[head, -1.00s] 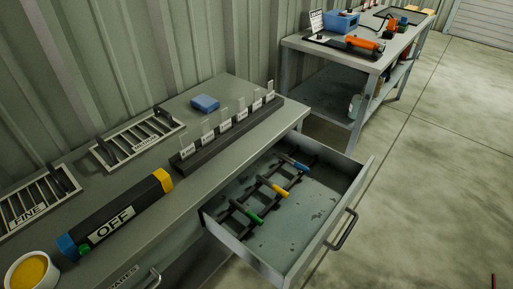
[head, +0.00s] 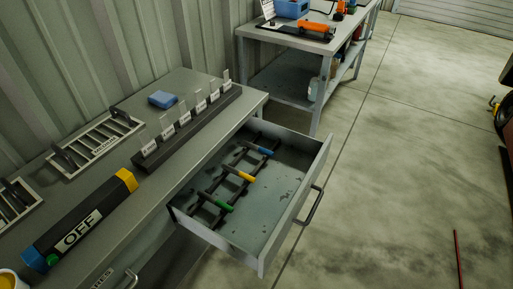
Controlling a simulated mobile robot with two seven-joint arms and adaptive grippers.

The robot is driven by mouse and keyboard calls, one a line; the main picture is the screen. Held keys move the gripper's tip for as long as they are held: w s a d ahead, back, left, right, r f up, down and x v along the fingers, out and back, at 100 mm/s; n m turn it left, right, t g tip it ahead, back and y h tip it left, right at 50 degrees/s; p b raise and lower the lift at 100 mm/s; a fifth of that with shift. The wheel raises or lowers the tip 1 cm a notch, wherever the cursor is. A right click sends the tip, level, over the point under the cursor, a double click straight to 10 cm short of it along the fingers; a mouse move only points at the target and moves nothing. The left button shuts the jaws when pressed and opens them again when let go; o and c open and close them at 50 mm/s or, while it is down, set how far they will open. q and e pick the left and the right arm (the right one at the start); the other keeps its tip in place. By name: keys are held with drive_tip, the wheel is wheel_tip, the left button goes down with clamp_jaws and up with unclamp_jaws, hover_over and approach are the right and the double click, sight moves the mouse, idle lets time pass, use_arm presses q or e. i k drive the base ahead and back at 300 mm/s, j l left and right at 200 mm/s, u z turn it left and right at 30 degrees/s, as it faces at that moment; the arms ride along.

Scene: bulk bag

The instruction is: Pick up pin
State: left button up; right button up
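No object is labelled as a pin, and I cannot tell for sure which thing it is. Several tools with coloured handles lie in a dark rack in the open drawer (head: 285,205): a green-handled one (head: 224,206), a yellow-handled one (head: 246,176) and a blue-handled one (head: 265,150). A thin red rod (head: 458,260) shows near the bottom right, over the concrete floor. Neither of my grippers is in view.
The near workbench (head: 190,85) carries a dark OFF-marked bar (head: 80,227), a row of label cards, a blue block (head: 162,99) and slatted frames. A second workbench (head: 300,40) stands behind. Dark objects edge the right side. The floor between is clear.

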sight(265, 152)
drive_tip(key=i+l+u, duration=0.2)
drive_tip(key=l, duration=0.2)
drive_tip(key=i+l+u, duration=0.25)
drive_tip(key=l, duration=0.2)
drive_tip(key=l+u, duration=0.2)
drive_tip(key=l, duration=0.25)
drive_tip(key=i+l+u, duration=0.2)
drive_tip(key=l, duration=0.3)
drive_tip(key=k, duration=0.1)
